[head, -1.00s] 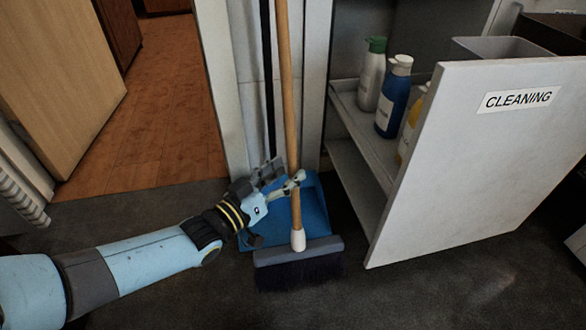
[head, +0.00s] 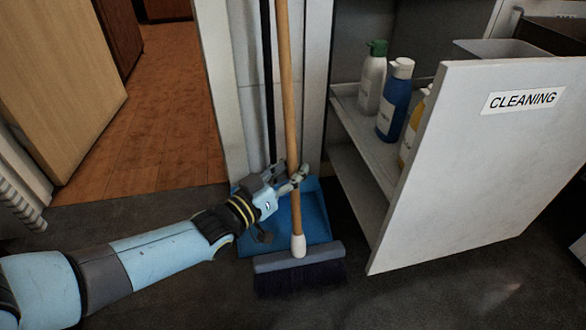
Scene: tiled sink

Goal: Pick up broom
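The broom stands nearly upright, its light wooden handle (head: 288,95) rising out of the top of the view and its grey head with dark bristles (head: 299,266) on the dark floor. My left gripper (head: 292,178) is at the lower part of the handle. One finger crosses in front of the handle and the other is partly hidden at its left side. Whether the fingers press on the handle cannot be made out. My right gripper is not in view.
A blue dustpan (head: 315,215) is behind the broom, with a dark pole (head: 267,80) above it. The pulled-out white cabinet drawer (head: 470,170) marked CLEANING, holding several bottles (head: 393,98), stands close on the right. Dark floor (head: 400,300) is clear in front.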

